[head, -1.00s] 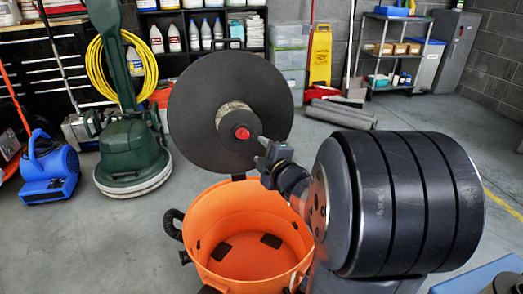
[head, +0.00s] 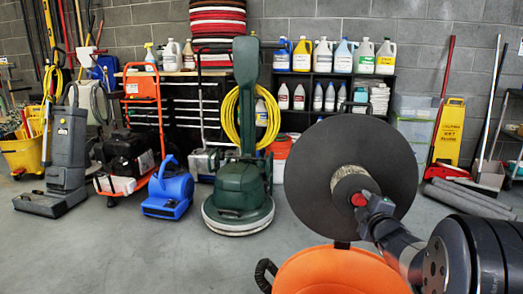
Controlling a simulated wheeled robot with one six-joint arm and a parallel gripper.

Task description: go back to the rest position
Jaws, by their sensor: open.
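My gripper (head: 372,205) is open and shows at the right in the head view, at the end of my dark arm. Nothing shows between its jaws. In the picture it overlaps the area beside the red tip (head: 358,200) of a pale hub on a large black upright disc (head: 335,160). I cannot tell whether the gripper touches the tip or is just in front of it. My arm covers the disc's lower right part.
An orange tub (head: 335,274) stands below the disc and arm. A green floor machine (head: 240,195) and a blue blower (head: 170,190) stand to the left. The floor at front left is clear.

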